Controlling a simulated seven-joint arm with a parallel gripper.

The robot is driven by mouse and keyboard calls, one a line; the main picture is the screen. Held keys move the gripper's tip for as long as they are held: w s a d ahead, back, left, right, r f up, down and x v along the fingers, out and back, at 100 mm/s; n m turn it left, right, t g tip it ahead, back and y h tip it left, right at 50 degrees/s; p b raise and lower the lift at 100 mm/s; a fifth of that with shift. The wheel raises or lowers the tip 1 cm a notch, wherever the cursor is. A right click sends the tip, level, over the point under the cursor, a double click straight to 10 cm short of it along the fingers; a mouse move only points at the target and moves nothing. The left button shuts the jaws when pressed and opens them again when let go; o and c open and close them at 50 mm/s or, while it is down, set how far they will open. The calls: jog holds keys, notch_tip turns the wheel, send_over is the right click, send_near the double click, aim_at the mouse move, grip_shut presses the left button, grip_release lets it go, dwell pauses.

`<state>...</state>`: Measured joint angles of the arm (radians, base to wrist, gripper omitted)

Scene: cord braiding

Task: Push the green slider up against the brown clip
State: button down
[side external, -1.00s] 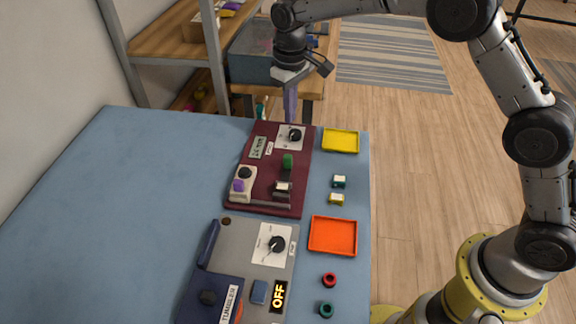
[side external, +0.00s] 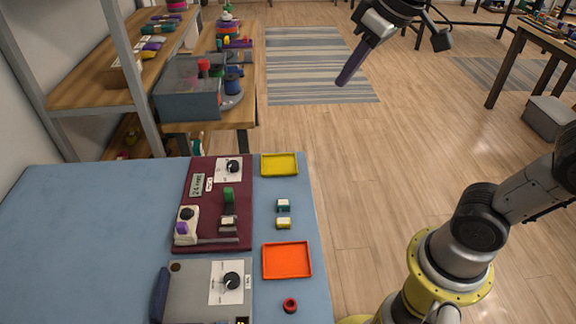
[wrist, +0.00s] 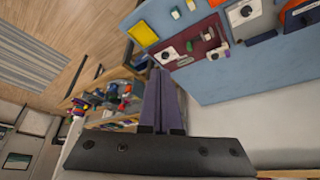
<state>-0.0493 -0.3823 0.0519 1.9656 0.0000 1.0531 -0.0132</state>
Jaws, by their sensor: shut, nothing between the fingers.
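The green slider (side external: 229,196) stands upright on the dark red board (side external: 208,215). A small block with a pale top and dark body, apparently the brown clip (side external: 228,222), is just below it in the side view. A small gap seems to lie between them, but I cannot tell for sure. In the wrist view, the slider (wrist: 189,47) is small on the board. My gripper (side external: 341,82) has long purple fingers, shut and empty. It hangs high over the floor, well away from the board. The fingers also show in the wrist view (wrist: 160,73).
The blue table (side external: 85,225) is clear on its left. A yellow tray (side external: 280,175), small green and yellow blocks (side external: 283,214), an orange tray (side external: 287,277) and a red ring (side external: 290,305) lie right of the boards. A grey board (side external: 190,285) is in front. Shelves (side external: 118,92) stand behind.

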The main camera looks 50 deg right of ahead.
jog(key=s+d+f, duration=0.1)
jog(key=s+f, duration=0.8)
jog(key=s, duration=0.3)
jog(key=shift+d+f+m, duration=0.2)
jog(key=shift+f+m, duration=0.1)
jog(key=shift+m, duration=0.1)
